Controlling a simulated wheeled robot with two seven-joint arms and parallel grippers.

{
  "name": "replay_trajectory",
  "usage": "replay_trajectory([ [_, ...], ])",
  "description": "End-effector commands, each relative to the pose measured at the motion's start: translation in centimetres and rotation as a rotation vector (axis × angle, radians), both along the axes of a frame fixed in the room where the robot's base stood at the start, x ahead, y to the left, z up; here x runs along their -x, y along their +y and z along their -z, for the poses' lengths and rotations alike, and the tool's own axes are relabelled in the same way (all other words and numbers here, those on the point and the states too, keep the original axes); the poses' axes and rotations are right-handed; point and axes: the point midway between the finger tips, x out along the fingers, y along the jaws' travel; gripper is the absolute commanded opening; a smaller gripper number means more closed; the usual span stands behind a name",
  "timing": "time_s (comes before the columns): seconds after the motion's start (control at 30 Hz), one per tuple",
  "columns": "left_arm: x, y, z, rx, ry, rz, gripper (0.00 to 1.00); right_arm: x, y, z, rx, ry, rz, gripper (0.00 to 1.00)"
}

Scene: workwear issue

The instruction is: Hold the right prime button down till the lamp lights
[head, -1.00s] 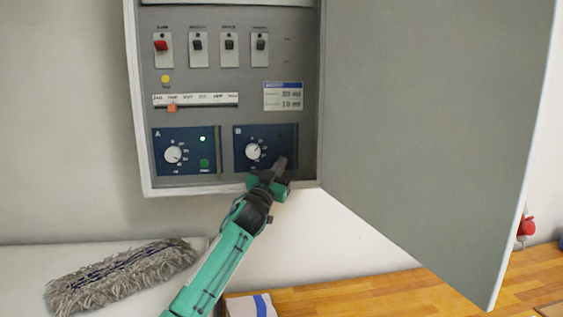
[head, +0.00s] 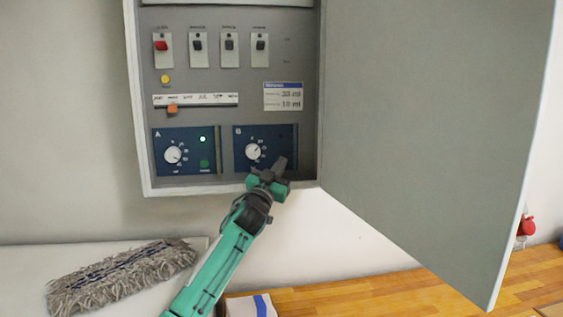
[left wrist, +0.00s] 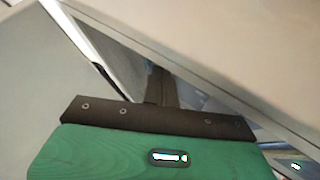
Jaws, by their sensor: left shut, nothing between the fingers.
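The right panel B (head: 240,140) is a dark blue plate with a white dial (head: 253,152), low in the open cabinet. Its lamp spot (head: 281,136) looks dark. My left gripper (head: 280,164) is shut and empty, with its tips in front of the lower right of panel B. The right prime button is hidden behind it, and I cannot tell whether the tips touch or press it. The dark fingers also show in the left wrist view (left wrist: 162,88). Left panel A (head: 158,150) has a lit green lamp (head: 203,139) and a green button (head: 204,163). My right gripper is out of view.
The cabinet door (head: 430,130) hangs open on the right. A red switch (head: 161,46) and several dark switches sit above a slider (head: 172,108). A grey mop head (head: 120,275) lies lower left. A wooden worktop (head: 350,295) is below.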

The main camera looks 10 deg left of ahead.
Motion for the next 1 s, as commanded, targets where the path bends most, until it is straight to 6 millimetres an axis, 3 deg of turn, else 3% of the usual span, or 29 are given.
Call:
replay_trajectory([
  [0.67, 0.0, 0.0, 0.0, 0.000, 0.001, -0.001, 0.00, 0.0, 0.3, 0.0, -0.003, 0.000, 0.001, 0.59],
  [1.0, 1.3, -0.5, 0.0, -0.001, 0.000, 0.000, 0.00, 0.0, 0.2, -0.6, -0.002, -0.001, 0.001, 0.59],
])
